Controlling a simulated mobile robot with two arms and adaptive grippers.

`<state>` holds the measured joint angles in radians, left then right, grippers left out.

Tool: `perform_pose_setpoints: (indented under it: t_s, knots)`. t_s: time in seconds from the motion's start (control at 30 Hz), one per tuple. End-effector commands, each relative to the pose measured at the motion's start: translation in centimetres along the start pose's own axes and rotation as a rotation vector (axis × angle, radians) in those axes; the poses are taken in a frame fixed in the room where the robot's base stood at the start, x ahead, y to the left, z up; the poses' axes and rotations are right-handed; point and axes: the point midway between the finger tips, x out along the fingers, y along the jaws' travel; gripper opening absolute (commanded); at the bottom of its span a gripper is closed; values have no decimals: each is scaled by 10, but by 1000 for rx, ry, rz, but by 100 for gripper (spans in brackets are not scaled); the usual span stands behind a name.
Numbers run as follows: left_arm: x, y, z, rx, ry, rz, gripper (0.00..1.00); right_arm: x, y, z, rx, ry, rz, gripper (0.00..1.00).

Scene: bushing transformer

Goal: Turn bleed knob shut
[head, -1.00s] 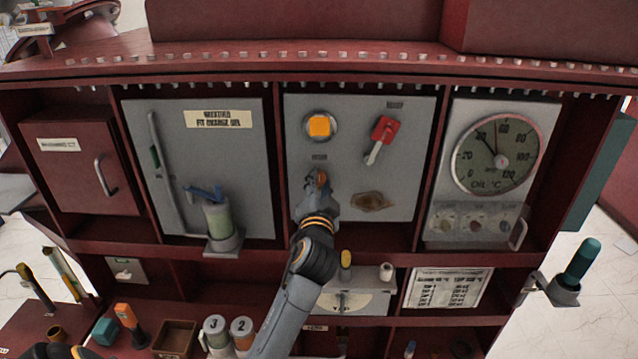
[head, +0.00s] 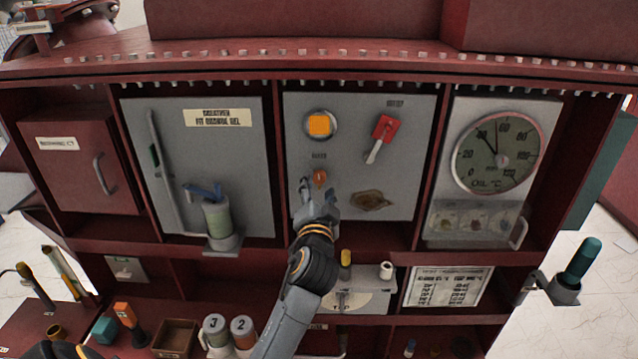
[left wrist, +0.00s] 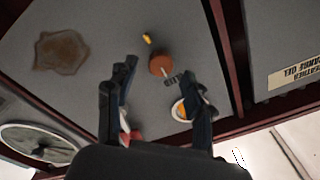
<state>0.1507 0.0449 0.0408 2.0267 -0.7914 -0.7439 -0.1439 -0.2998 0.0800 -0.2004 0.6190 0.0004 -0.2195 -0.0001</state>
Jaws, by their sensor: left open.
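The bleed knob is a small round orange-brown knob (head: 320,178) on the grey middle panel, below the orange button. In the left wrist view the knob (left wrist: 160,65) shows a pale pointer line across it, and a short yellow mark (left wrist: 147,39) sits on the panel beside it. My left gripper (head: 318,192) is in front of the panel, just below the knob. In the left wrist view its two fingers (left wrist: 160,82) are spread, with the knob past their tips between them and a gap visible around it.
Above the knob are the orange button (head: 319,125) and a red lever (head: 384,129). A brown stain (head: 372,200) is right of the knob. A breather cylinder (head: 217,222) stands on the left panel, and an oil gauge (head: 497,152) is at the right.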

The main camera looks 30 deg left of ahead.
Motion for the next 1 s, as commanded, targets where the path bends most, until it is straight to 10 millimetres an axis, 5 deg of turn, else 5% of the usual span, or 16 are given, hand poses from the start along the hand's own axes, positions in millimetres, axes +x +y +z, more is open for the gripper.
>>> perform_pose_setpoints:
  t_s: [0.4,1.0]
  knots:
    - [-82,1,1,0,-1,2,52,0,0,0,0,0,0,40]
    - [-94,0,0,1,0,-1,52,0,0,0,0,0,0,40]
